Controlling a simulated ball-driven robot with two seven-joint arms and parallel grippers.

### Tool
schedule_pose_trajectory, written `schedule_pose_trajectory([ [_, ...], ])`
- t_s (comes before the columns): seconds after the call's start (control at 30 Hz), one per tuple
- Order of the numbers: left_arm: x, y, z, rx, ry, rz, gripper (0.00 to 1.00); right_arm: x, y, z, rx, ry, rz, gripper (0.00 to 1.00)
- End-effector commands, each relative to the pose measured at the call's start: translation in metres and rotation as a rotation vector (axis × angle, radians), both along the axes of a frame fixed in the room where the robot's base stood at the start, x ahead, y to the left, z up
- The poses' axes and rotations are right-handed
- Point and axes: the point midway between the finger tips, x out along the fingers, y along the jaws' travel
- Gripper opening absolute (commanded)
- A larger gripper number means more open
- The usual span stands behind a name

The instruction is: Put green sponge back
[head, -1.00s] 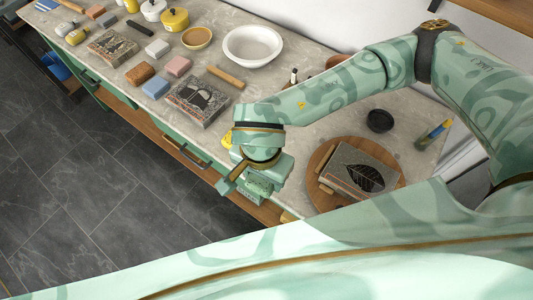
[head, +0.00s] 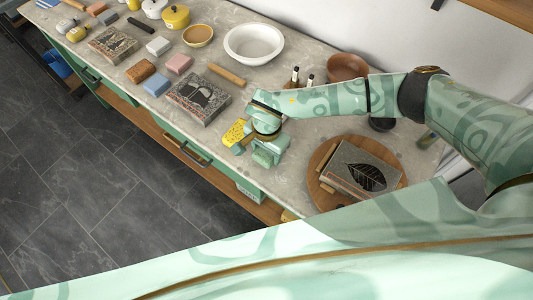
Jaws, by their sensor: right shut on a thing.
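My right gripper (head: 258,148) is low over the front part of the counter, just right of a yellow speckled sponge (head: 234,132). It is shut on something. A pale green block (head: 269,151) shows at the gripper and appears to be the green sponge. Its colour is close to my mint gripper, so its edges are hard to make out. I cannot tell whether it touches the counter. My left gripper is not in view.
The counter (head: 300,150) holds a printed block (head: 197,97) to the left and a round wooden board (head: 322,188) with a leaf block to the right. Bottles (head: 294,76), a white basin (head: 253,44) and a brown bowl (head: 347,67) stand behind. Dark floor lies in front.

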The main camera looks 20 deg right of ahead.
Motion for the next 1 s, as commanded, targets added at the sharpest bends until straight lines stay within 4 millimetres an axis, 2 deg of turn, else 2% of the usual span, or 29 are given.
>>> schedule_pose_trajectory([
  [0.03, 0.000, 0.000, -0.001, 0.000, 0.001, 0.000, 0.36, -0.003, 0.001, -0.010, 0.000, 0.005, 0.000, 0.34],
  [0.13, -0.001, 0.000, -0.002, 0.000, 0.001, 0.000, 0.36, -0.002, 0.001, -0.019, 0.000, 0.004, 0.000, 0.34],
  [0.5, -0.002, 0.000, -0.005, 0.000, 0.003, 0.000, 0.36, -0.001, 0.000, -0.023, -0.001, 0.001, 0.001, 0.34],
  [0.53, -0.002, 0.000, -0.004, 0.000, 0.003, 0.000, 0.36, -0.001, 0.001, -0.023, -0.001, 0.001, 0.001, 0.61],
  [0.6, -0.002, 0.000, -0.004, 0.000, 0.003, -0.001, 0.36, -0.001, 0.001, -0.022, -0.001, 0.001, 0.001, 0.77],
  [0.87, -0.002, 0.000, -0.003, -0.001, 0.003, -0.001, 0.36, -0.001, 0.001, -0.022, 0.000, 0.001, 0.001, 0.77],
  [1.0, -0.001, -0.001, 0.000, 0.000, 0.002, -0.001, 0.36, 0.000, 0.001, -0.009, 0.000, -0.002, 0.002, 0.77],
])
